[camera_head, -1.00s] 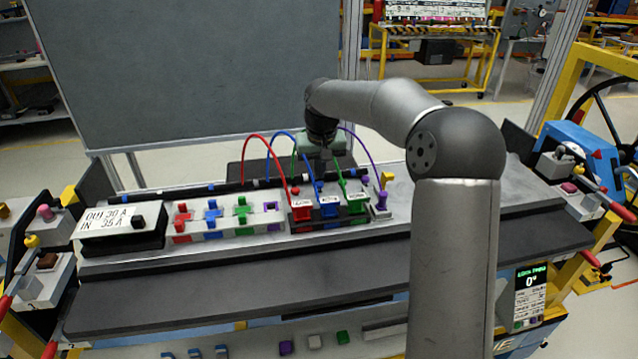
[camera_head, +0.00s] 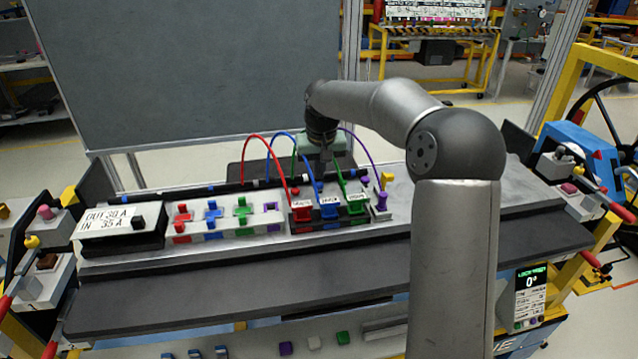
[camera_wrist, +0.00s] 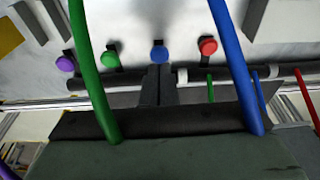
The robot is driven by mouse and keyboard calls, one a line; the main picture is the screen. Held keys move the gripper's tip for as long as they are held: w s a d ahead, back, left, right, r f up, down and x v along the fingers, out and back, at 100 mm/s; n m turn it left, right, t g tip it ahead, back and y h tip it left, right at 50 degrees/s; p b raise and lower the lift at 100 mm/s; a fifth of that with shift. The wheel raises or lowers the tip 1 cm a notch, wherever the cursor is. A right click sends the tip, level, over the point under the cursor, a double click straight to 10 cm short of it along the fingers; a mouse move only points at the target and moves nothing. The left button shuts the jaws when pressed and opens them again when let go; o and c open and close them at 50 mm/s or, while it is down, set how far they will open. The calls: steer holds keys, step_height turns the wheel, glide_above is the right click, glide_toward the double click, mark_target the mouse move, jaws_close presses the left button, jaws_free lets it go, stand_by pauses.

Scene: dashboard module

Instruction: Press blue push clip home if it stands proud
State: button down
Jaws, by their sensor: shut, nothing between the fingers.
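The blue push clip (camera_wrist: 159,52) shows in the wrist view as a round blue head on the pale metal panel, between a green clip (camera_wrist: 110,60) and a red clip (camera_wrist: 207,46). A purple clip (camera_wrist: 66,64) is at the left. I cannot tell how far the blue head stands above the panel. My gripper (camera_wrist: 159,72) is shut and empty, its dark fingertips just below the blue head in the picture; contact is unclear. In the head view my gripper (camera_head: 325,150) is small and hangs behind the coloured cables, over the module's far side.
A green cable (camera_wrist: 93,75) and a blue cable (camera_wrist: 236,70) arch close on both sides of my fingers. A dark bar (camera_wrist: 115,88) runs across behind them. In the head view, coloured connectors (camera_head: 330,207) and a labelled block (camera_head: 120,225) stand on the module.

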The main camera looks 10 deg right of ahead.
mark_target(319, 184)
steer(key=shift+f+b, duration=0.75)
steer(key=shift+f, duration=0.45)
stand_by(0.6)
steer(key=shift+r, duration=0.1)
step_height(319, 184, up, 7)
steer(key=p, duration=0.5)
steer(key=shift+f, duration=0.2)
steer(key=shift+r+p, duration=0.2)
steer(key=shift+p, duration=0.1)
